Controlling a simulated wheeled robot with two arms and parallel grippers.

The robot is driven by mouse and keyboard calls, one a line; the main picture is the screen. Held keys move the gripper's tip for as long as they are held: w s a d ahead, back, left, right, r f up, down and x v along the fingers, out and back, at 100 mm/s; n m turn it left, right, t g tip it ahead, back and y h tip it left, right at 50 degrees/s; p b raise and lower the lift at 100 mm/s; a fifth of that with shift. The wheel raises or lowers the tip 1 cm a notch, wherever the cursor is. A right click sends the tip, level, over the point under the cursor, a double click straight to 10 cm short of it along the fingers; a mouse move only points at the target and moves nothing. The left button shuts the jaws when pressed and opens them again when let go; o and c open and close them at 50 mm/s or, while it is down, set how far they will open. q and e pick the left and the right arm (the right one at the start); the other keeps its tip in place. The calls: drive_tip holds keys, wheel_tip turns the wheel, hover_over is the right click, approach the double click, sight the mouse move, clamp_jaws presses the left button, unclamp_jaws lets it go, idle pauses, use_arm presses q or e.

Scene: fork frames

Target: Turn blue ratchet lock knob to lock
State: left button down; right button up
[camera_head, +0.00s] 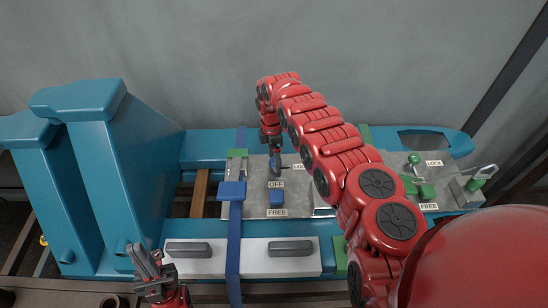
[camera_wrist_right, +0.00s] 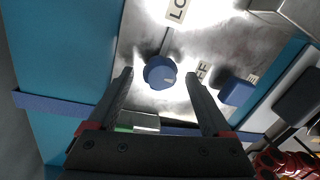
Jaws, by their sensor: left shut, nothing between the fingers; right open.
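The blue knob (camera_head: 275,165) stands on the grey metal panel (camera_head: 258,180) beside the OFF and LOCK labels. In the right wrist view the round blue knob (camera_wrist_right: 160,72) lies between the fingertips, with gaps on both sides and a thin dark line on the panel beside it. My right gripper (camera_head: 272,148) is open and points down over the knob; in its wrist view the fingers (camera_wrist_right: 159,76) straddle it. In the head view my arm partly hides the knob and the LOCK label. My left gripper (camera_head: 148,264) is shut and empty at the lower left, away from the panel.
A blue block (camera_head: 277,197) sits between the OFF and FREE labels. A blue strap (camera_head: 234,245) crosses the teal frame (camera_head: 210,147). Green levers (camera_head: 414,160) stand at right. White plates with grey handles (camera_head: 196,249) lie in front. Tall teal uprights (camera_head: 110,165) stand at left.

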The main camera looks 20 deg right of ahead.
wheel_tip(320, 180, up, 17)
drive_tip(key=w+p, duration=0.2)
drive_tip(key=p, duration=0.1)
drive_tip(key=shift+r+p, duration=0.15)
drive_tip(key=shift+p, duration=0.15)
idle(0.3)
